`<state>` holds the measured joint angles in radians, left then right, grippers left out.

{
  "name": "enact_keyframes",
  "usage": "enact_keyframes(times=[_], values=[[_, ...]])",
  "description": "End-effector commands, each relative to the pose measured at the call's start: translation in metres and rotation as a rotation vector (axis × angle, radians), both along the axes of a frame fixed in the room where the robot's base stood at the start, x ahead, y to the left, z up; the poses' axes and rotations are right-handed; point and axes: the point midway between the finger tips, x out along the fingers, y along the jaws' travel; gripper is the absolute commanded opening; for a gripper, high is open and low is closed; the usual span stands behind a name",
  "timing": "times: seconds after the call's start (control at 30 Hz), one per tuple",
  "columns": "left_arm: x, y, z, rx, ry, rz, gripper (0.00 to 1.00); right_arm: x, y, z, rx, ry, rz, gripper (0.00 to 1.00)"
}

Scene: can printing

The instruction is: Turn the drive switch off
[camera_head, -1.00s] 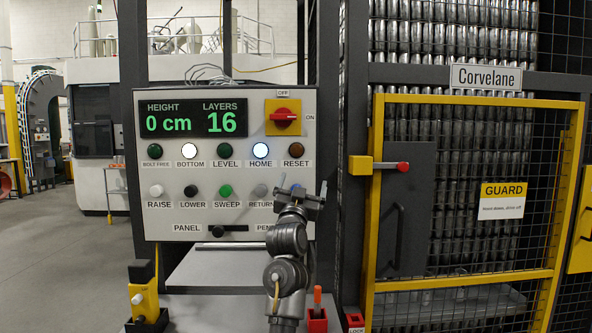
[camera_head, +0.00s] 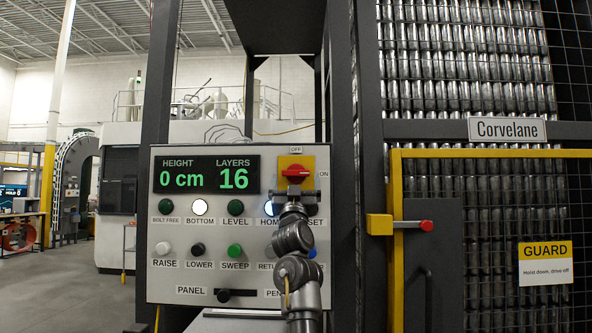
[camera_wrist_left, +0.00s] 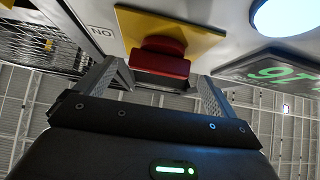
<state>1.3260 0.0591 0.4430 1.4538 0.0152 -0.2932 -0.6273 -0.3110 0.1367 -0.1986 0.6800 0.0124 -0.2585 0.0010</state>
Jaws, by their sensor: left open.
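The drive switch is a red handle (camera_head: 296,171) on a yellow plate (camera_head: 296,158), at the upper right of the control panel (camera_head: 184,281). OFF is printed above it and ON to its right; the handle lies level, in line with ON. My left gripper (camera_head: 293,190) is just below the handle in the head view and covers part of the HOME and RESET area. In the left wrist view, the open fingers (camera_wrist_left: 160,80) are on either side of the red handle (camera_wrist_left: 160,66), with gaps visible. I cannot tell how deep the handle lies between them. My right gripper is not in view.
The display (camera_head: 205,175) reads 0 cm and 16 layers. Buttons and a PANEL selector (camera_head: 236,292) sit below it. To the right are a dark post (camera_head: 369,130), a yellow-framed guard gate (camera_head: 397,270) and a red-tipped latch (camera_head: 426,226). Open floor lies at left.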

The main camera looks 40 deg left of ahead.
Motion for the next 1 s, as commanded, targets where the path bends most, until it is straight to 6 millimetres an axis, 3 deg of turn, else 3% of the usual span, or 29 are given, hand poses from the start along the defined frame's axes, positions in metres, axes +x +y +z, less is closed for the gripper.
enact_keyframes(times=[0.03, 0.2, 0.6, 0.93, 1.0], values=[[0.005, 0.004, 0.01, 0.0, 0.001, -0.001, 0.95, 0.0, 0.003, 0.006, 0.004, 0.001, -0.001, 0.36], [0.016, 0.012, 0.022, 0.0, 0.001, -0.001, 0.95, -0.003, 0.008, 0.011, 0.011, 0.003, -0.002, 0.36], [0.021, 0.015, 0.026, 0.0, 0.0, -0.001, 0.95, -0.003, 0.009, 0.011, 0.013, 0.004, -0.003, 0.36], [0.021, 0.015, 0.025, 0.001, 0.001, -0.001, 0.53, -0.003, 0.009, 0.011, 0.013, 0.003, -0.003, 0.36], [0.021, 0.015, 0.025, 0.0, 0.0, -0.001, 0.5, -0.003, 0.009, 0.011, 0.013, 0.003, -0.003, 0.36]])
